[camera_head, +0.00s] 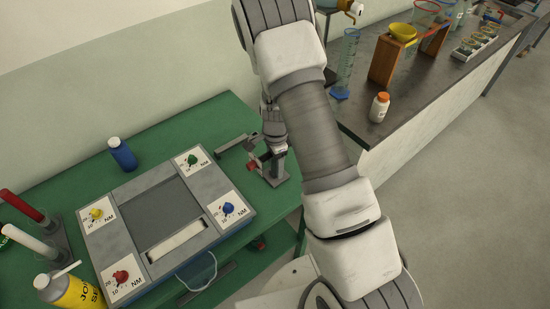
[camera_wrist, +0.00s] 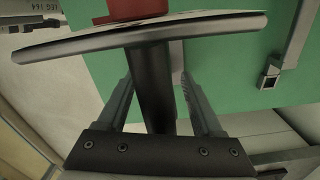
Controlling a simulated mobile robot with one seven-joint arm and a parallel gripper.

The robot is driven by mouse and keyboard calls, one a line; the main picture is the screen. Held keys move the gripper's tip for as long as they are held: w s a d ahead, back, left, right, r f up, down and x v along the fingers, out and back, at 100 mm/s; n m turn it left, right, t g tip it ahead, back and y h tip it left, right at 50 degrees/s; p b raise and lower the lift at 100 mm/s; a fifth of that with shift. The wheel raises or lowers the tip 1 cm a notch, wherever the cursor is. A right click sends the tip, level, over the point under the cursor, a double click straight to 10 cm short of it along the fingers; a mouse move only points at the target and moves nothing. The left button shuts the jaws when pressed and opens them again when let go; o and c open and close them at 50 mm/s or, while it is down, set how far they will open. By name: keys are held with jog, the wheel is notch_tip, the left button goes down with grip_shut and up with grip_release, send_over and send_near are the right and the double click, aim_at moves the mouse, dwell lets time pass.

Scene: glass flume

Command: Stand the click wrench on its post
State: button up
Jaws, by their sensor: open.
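My gripper (camera_wrist: 157,78) is open in the wrist view. A dark round shaft (camera_wrist: 154,85) stands between its fingers, with a gap visible on both sides. A flat grey plate (camera_wrist: 215,30) with a pale top and a red part (camera_wrist: 135,8) lies at the shaft's far end. In the head view my arm hides most of the gripper, above a grey stand (camera_head: 277,178) beside a red part (camera_head: 252,165). A grey bar (camera_head: 236,143) lies left of it on the green table. I cannot tell for certain which piece is the click wrench or its post.
A grey box with several coloured dial knobs (camera_head: 165,180) fills the table's middle. A blue bottle (camera_head: 122,153) stands behind it. Red (camera_head: 25,208) and white-handled (camera_head: 27,240) tools and a yellow bottle (camera_head: 75,292) crowd the left. A dark bench (camera_head: 430,85) with glassware is at right.

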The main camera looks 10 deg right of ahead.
notch_tip(320, 180, up, 18)
jog(key=f, duration=0.1)
jog(key=s+r+n+t+y, duration=0.1)
jog(key=s+r+n, duration=0.35)
jog(key=r, duration=0.35)
jog(key=s+r+n+t, duration=0.2)
jog(key=s+r+n, duration=0.1)
jog(key=s+r, duration=0.35)
jog(key=s+r+n+t, duration=0.1)
jog(key=s+r+n, duration=0.1)
jog(key=s+n, duration=0.2)
jog(key=s+r+n+t+h, duration=0.1)
jog(key=s+r+n, duration=0.2)
jog(key=s, duration=0.5)
jog(key=shift+r+n+t, duration=0.25)
jog(key=shift+n+t, duration=0.05)
jog(key=shift+n, duration=0.35)
